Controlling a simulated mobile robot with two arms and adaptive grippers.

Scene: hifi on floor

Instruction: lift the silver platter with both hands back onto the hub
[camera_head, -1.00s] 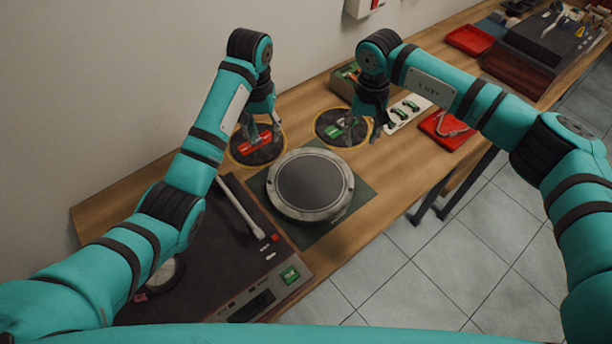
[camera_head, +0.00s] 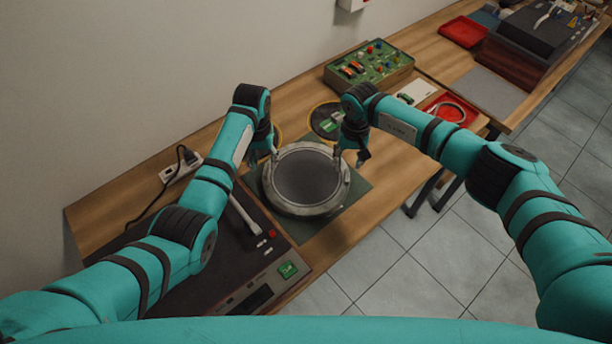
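The silver platter (camera_head: 300,209), round with a dark top and pale metal rim, lies flat on a dark green mat (camera_head: 348,198). My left gripper (camera_head: 263,155) is at its far left edge, fingers spread. My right gripper (camera_head: 350,156) is at its far right edge, fingers apart and pointing down. Whether either gripper touches the rim I cannot tell. The turntable (camera_head: 217,258) is at the front left with a tonearm (camera_head: 243,213). The hub is not visible; my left arm covers part of the turntable.
Behind the platter is a dark round pad (camera_head: 325,117) with a green item. A green box of knobs (camera_head: 370,66), a red tray (camera_head: 452,108) and a power strip (camera_head: 181,166) stand around. The bench's front edge and tiled floor are at the right.

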